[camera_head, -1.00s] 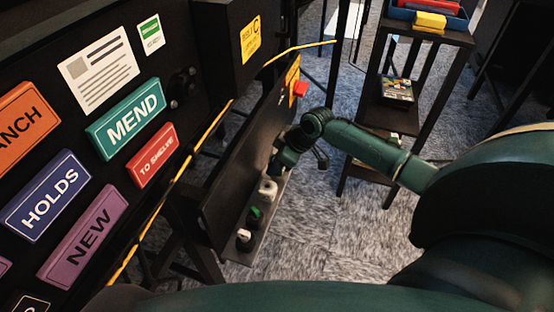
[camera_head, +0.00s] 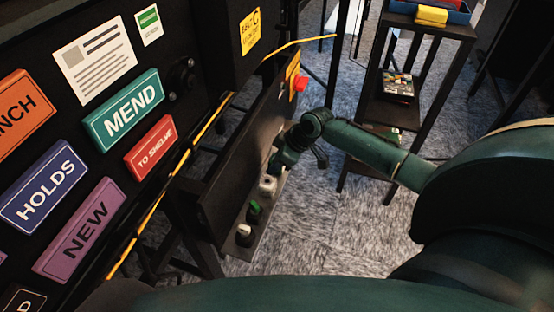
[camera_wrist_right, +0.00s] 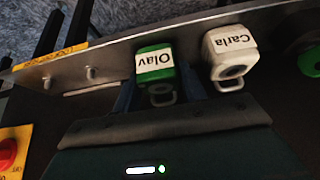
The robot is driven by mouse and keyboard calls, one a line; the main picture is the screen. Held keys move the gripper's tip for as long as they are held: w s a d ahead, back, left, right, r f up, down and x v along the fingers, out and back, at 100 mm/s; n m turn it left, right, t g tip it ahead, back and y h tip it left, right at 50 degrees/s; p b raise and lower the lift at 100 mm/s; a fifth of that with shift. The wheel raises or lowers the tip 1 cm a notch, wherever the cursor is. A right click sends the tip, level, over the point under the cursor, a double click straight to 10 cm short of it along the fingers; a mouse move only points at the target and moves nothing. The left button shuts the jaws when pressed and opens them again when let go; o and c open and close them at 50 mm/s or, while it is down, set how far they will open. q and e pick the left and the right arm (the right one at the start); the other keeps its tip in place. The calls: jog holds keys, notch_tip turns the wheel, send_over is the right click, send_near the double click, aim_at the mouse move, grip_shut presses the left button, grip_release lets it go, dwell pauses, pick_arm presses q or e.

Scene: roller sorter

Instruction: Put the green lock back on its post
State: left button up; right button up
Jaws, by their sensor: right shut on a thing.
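My right gripper (camera_wrist_right: 158,88) is shut on the green lock (camera_wrist_right: 160,52), which has a white label reading "Olav" and a metal loop on the gripper side. The lock is close to the metal strip (camera_wrist_right: 125,58); I cannot tell whether it touches it. Two short bare metal posts (camera_wrist_right: 90,72) stand on the strip to the left of the lock. In the head view, my right gripper (camera_head: 283,160) is at the dark panel's lower ledge and hides the green lock. My left gripper is not in view.
A white lock labelled "Carla" (camera_wrist_right: 230,52) is close right of the held lock. Beyond it are a green piece (camera_head: 254,211) and a white-topped piece (camera_head: 244,235). A red button (camera_head: 300,83) is at the panel's far end. A dark shelf (camera_head: 385,112) stands at right.

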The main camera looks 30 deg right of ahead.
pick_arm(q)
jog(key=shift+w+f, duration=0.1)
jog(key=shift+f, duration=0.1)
pick_arm(e)
jog(key=shift+f, duration=0.25)
jog(key=o, duration=1.1)
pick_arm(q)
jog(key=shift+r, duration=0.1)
pick_arm(e)
jog(key=shift+o, duration=0.3)
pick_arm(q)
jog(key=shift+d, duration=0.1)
pick_arm(e)
jog(key=shift+r, duration=0.1)
pick_arm(q)
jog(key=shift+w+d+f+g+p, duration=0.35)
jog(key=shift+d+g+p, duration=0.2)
jog(key=shift+p, duration=0.8)
pick_arm(e)
jog(key=v, duration=1.3)
jog(key=shift+d, duration=0.1)
